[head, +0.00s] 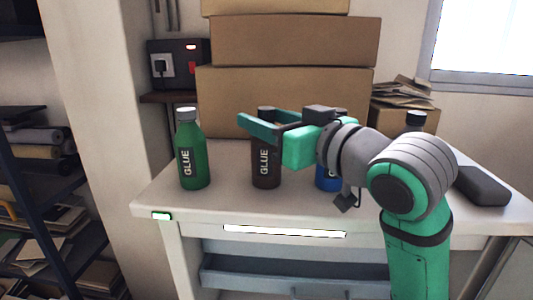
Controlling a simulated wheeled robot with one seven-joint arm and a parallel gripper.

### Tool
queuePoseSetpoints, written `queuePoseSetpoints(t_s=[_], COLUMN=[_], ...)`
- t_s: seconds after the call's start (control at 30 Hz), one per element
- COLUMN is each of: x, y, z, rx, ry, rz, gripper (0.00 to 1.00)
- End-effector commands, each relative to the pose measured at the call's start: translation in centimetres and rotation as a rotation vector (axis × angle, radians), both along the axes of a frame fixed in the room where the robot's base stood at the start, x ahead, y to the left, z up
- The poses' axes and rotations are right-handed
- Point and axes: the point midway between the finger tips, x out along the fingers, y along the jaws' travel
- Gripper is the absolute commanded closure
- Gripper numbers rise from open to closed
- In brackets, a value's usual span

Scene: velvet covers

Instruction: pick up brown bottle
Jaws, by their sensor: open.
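The brown bottle (265,171) stands upright on the white table, with a "GLUE" label on its front. My gripper (265,137) has green fingers and is open. In the head view its fingers overlap the bottle's upper part and hide much of its neck and shoulder. The dark cap shows just above the fingers. I cannot tell whether the fingers are around the bottle or in front of it, or whether they touch it.
A green bottle (191,155) stands to the left. A blue bottle (327,180) stands to the right, mostly hidden by my arm. Cardboard boxes (285,98) are stacked behind. The white table (220,203) has a clear front strip.

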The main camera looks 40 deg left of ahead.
Motion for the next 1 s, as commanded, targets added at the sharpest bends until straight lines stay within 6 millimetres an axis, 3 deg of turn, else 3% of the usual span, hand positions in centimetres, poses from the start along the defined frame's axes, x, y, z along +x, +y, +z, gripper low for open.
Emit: queuePoseSetpoints(t_s=[0.2, 0.47, 0.5, 0.7, 1.0], x=[0.8, 1.0, 1.0, 1.0, 1.0], y=[3.1, 3.7, 3.7, 3.7, 3.6], z=[0.3, 0.3, 0.3, 0.3, 0.4], rx=[-0.001, 0.001, 0.001, 0.0, 0.002], ry=[0.001, 0.0, 0.0, 0.0, -0.001], rz=[0.002, 0.001, 0.001, 0.001, 0.001], gripper=[0.54, 0.54, 0.56, 1.0, 1.0])
